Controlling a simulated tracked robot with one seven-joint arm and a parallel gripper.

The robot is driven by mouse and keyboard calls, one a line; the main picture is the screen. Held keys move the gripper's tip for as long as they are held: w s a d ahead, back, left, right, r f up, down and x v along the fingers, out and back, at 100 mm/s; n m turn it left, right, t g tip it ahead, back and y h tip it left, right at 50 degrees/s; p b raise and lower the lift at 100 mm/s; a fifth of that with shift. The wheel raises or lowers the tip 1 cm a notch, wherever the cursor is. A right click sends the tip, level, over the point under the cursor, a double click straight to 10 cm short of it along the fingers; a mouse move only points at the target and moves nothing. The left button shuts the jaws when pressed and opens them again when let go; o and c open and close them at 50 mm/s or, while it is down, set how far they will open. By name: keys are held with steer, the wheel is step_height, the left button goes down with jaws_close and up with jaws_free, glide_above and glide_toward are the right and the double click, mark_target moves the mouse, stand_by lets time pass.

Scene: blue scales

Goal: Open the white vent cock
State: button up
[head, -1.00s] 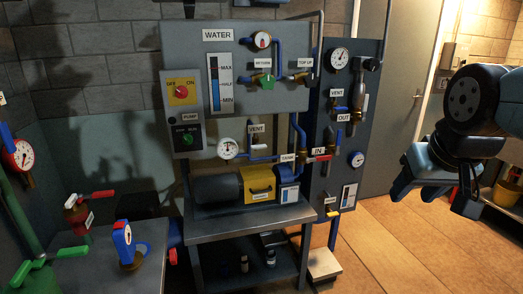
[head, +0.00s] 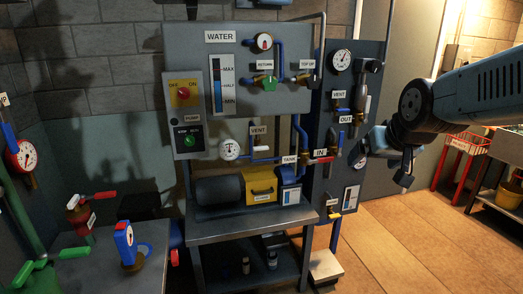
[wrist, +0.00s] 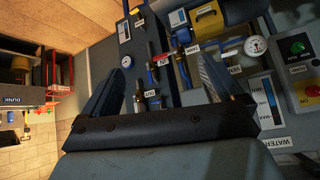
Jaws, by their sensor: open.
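The white vent cock (head: 262,148) sits on blue piping under the VENT label (head: 258,131), right of a round white gauge (head: 229,149). Its white handle looks roughly level. My gripper (head: 382,166) is well to the right of it, in front of the right-hand panel, apart from the cock. In the wrist view my gripper (wrist: 163,68) has its two fingers spread with nothing between them.
A yellow box (head: 262,188) and a dark motor stand on the grey bench (head: 250,224) below the cock. A red-handled valve (head: 320,160) lies between cock and gripper. A second VENT label (head: 339,94) is on the right panel (head: 330,130).

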steer(key=w+a+f+t, duration=0.2)
steer(key=w+a, duration=0.3)
steer(key=w, duration=0.6)
steer(key=n+t+y, duration=0.3)
steer(key=t+y, duration=0.2)
steer(key=t, duration=0.2)
glide_toward(262, 150)
steer(key=x, duration=1.1)
steer(key=shift+w+a, duration=0.1)
steer(key=shift+a, duration=0.05)
steer(key=shift+c, duration=0.3)
steer(key=c, duration=1)
